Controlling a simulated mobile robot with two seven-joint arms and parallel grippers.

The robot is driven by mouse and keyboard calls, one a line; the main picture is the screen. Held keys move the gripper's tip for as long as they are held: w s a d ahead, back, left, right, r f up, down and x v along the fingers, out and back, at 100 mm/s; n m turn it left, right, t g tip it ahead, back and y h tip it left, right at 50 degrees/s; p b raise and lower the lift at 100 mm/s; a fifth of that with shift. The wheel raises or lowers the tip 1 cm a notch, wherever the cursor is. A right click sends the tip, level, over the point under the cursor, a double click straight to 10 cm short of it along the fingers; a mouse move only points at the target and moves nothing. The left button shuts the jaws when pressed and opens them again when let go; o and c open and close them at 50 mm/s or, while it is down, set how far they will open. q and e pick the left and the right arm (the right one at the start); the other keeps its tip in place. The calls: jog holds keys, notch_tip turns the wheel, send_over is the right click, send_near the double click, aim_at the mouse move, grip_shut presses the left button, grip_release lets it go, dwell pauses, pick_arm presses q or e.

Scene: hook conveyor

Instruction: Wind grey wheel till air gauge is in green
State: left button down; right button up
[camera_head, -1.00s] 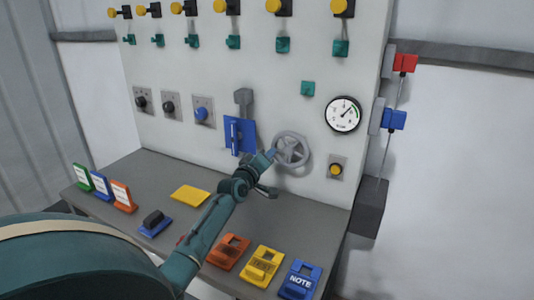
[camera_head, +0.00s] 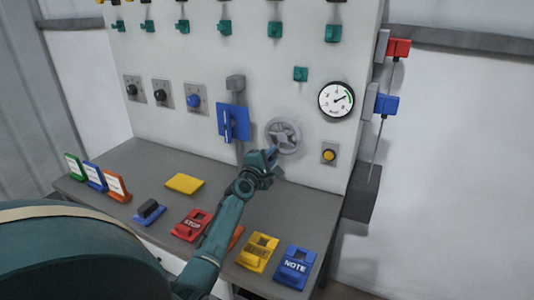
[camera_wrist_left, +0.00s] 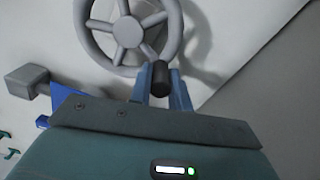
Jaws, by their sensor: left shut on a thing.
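The grey wheel (camera_head: 284,136) is mounted on the white panel, low and right of its middle. My left gripper (camera_head: 270,156) is at the lower rim of the wheel. In the left wrist view, its blue fingers (camera_wrist_left: 162,88) are shut on the wheel's dark handle (camera_wrist_left: 161,76), with the grey wheel (camera_wrist_left: 128,31) behind. The round air gauge (camera_head: 336,99) is up and right of the wheel. Its needle points up and to the right, and a green arc shows on the dial's right side. Whether the needle lies within the green is too small to tell. My right gripper is out of view.
A yellow button (camera_head: 328,155) sits right of the wheel and a blue plate (camera_head: 232,122) hangs left of it. The grey shelf (camera_head: 300,216) below bears several coloured signs, including a red STOP sign (camera_head: 191,225) and a blue NOTE sign (camera_head: 296,267).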

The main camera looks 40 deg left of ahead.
pick_arm(q)
jog(key=shift+w+d+f+n, duration=0.1)
jog(key=shift+d+n, duration=0.3)
jog(key=shift+n, duration=0.4)
jog(key=shift+d+n+p, duration=0.3)
jog(key=shift+d+n, duration=0.05)
jog(key=shift+n, duration=0.35)
jog(key=shift+w+d+f+n, duration=0.1)
jog(key=shift+d+n, duration=0.05)
jog(key=shift+n, duration=0.25)
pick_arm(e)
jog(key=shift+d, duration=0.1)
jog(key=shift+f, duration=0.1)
pick_arm(q)
jog(key=c, duration=1.3)
grip_release()
